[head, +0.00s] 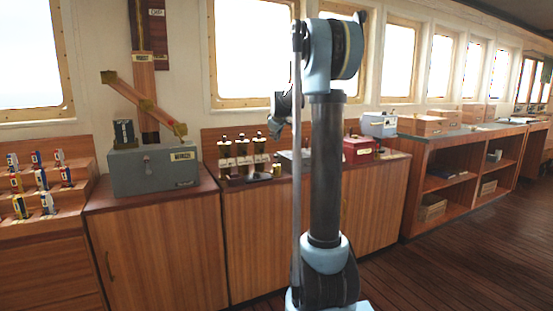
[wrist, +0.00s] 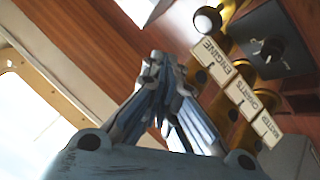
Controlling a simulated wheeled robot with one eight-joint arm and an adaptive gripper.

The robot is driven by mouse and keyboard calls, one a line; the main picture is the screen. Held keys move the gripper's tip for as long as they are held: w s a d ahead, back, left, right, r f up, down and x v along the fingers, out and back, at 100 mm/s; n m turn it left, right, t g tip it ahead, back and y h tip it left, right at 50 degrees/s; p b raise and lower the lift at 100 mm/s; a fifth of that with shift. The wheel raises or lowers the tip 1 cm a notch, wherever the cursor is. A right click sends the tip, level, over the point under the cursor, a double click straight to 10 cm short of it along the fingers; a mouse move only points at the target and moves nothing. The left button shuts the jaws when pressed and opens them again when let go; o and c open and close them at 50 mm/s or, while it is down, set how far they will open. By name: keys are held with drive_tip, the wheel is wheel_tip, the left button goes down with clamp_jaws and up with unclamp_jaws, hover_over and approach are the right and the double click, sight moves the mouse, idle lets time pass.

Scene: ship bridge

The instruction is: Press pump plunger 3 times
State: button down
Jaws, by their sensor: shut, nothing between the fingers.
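I cannot pick out the pump plunger for certain in either view. In the wrist view my gripper (wrist: 166,68) is shut, with its fingers together and nothing between them. Its tips point at the wooden surface, left of a row of brass tubes (wrist: 198,74) with white labels reading ENGINE, CHARTS and a third word. The tips appear apart from the tubes, though the depth is hard to judge.
A black box with a knob (wrist: 271,47) is beside the labelled tubes. In the head view the tubes (head: 242,148) stand on the middle counter. A grey box (head: 150,172) is left, a red box (head: 357,150) right. Open shelves (head: 460,182) line the right; the floor (head: 470,255) there is clear.

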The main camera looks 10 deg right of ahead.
drive_tip(key=shift+f, duration=2.5)
drive_tip(key=shift+s+f, duration=0.1)
drive_tip(key=shift+f, duration=1.8)
idle(1.5)
drive_tip(key=shift+r, duration=1.95)
drive_tip(key=shift+r, duration=2.5)
